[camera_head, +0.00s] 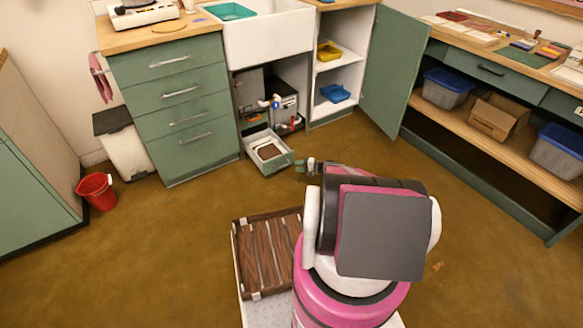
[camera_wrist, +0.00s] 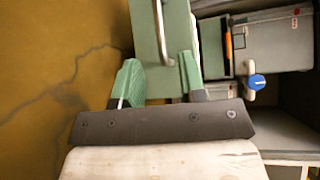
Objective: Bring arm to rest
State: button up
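My gripper (camera_head: 303,166) is low in front of the sink cabinet, just right of a pulled-out drawer (camera_head: 283,164) in the head view. In the wrist view my gripper (camera_wrist: 158,62) shows two green fingers spread apart with nothing held between them. Beyond the fingertips stands the green drawer front (camera_wrist: 178,35) with its metal handle (camera_wrist: 161,30). Whether a finger touches it, I cannot tell. My arm reaches forward from my pink body, and its large grey link hides part of the arm.
A workbench (camera_head: 470,135) with bins runs along the right. A red bucket (camera_head: 97,190) and a white bin (camera_head: 125,150) stand at left. The brown floor (camera_head: 180,240) is clear at left.

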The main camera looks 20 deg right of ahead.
jog(key=shift+v, duration=0.85)
jog(key=s+a+r+n+g+h, duration=0.25)
jog(key=s+a+r, duration=0.45)
jog(key=r, duration=0.4)
jog(key=s+a+r+n+g+h, duration=0.2)
jog(key=s+a+r+g, duration=0.2)
jog(key=s+a+r, duration=0.5)
jog(key=s+r+n+h, duration=0.1)
jog(key=s+r+h, duration=0.4)
jog(key=s+r, duration=0.3)
jog(key=s+a+r+n+h, duration=0.1)
jog(key=s+r+h, duration=0.4)
jog(key=s+r, duration=0.4)
notch_tip(320, 180, up, 6)
jog(key=shift+s+a, duration=0.2)
